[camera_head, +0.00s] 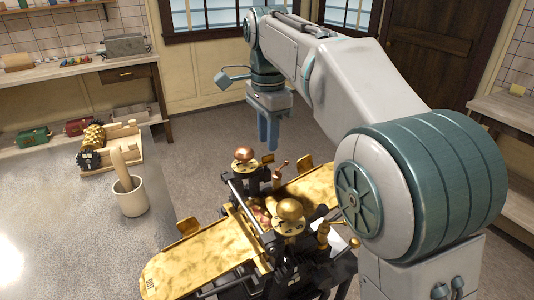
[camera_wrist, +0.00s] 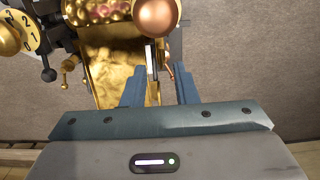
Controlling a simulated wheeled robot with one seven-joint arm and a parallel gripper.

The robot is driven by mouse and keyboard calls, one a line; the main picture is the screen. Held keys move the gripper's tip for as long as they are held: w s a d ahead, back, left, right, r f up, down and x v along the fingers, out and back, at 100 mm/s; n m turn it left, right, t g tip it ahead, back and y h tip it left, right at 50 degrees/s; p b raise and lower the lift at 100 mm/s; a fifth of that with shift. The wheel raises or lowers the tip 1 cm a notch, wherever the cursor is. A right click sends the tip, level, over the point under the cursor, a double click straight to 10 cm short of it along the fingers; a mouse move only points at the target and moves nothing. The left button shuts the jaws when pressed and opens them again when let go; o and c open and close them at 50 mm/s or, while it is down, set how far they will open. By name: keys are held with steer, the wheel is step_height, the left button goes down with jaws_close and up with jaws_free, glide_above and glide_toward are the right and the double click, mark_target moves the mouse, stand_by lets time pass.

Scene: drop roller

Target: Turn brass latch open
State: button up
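A black and brass roller machine (camera_head: 270,240) stands beside the table, with a copper ball knob (camera_head: 244,153), a larger brass ball knob (camera_head: 290,209) and small levers. I cannot tell for sure which brass part is the latch; a small brass tab (camera_head: 303,163) stands up by the far chute. My gripper (camera_head: 268,146) points down above the far side of the machine. In the wrist view my gripper (camera_wrist: 159,72) has its two fingers apart, with nothing held. The copper knob (camera_wrist: 156,16) and a thin pale rod show just beyond the fingertips.
A brass chute (camera_head: 200,262) extends toward the table (camera_head: 80,230). On the table are a mortar with pestle (camera_head: 130,198) and a wooden tray (camera_head: 113,152) with a brass roller. A numbered yellow dial (camera_wrist: 22,34) is left of the chute. Open floor lies behind the machine.

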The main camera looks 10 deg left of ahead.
mark_target(267, 156)
steer(key=shift+f, duration=1.95)
jaws_close()
steer(key=shift+a, duration=0.1)
